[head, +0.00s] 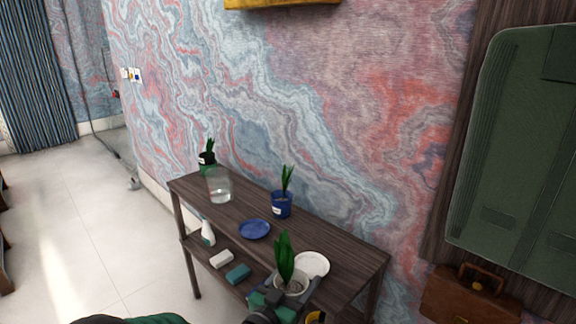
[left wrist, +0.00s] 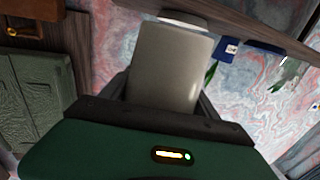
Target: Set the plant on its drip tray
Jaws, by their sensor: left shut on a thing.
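My left gripper (head: 291,291) is shut on a white pot (head: 293,283) with a tall green leafy plant (head: 285,255). It holds the pot upright near the front edge of the shelf table. The pot fills the space between the fingers in the left wrist view (left wrist: 170,65). A white drip tray (head: 313,263) lies on the tabletop just behind and right of the pot, partly covered by it in the head view. The tray's edge also shows in the left wrist view (left wrist: 183,19), beyond the pot. My right gripper is not in view.
On the dark wooden table (head: 345,254) stand a blue potted plant (head: 282,208), an empty blue tray (head: 254,229), a glass jar (head: 219,186) and a green potted plant (head: 207,168). A spray bottle (head: 208,233) and small blocks sit on the lower shelf. The table's right end is clear.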

